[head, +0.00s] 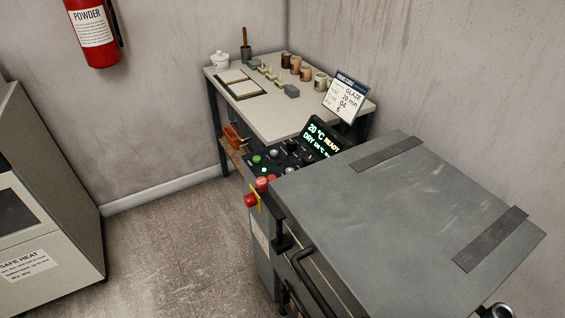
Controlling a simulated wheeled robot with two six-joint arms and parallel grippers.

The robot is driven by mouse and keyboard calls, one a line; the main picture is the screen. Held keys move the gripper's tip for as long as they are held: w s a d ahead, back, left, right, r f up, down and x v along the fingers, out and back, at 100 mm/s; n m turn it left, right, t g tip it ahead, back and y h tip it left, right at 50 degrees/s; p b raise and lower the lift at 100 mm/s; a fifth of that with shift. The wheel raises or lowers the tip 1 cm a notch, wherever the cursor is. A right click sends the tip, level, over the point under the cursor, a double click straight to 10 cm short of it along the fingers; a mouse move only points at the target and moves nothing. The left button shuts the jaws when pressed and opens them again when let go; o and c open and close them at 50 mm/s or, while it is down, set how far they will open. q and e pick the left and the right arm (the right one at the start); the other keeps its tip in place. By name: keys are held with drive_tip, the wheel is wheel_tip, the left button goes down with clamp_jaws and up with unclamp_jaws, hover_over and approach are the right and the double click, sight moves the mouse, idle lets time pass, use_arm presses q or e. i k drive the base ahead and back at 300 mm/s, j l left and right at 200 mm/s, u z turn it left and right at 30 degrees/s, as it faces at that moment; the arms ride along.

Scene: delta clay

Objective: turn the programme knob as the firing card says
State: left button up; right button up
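The kiln's control panel (285,165) lies between that table and the grey kiln. Its display (321,139) shows 20 °C READY and DRY, with a smaller figure after it. The panel carries dark and grey round controls, but which one is the programme knob, and where it points, is too small to tell. Neither of my grippers is in view.
The closed grey kiln lid (400,205) fills the right side. A red stop button (250,201) sits at the panel's front left. The table (300,113) holds several cups, a lidded jar and small blocks. A cabinet (45,190) stands left; the floor (175,240) between is clear.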

sight(291, 144)
drive_tip(key=i+j+z, duration=0.15)
drive_tip(key=j+z, duration=0.15)
drive_tip(key=z, duration=0.2)
drive_tip(key=j+z, duration=0.3)
drive_tip(key=z, duration=0.15)
drive_tip(key=j+z, duration=0.5)
drive_tip(key=i+l, duration=0.1)
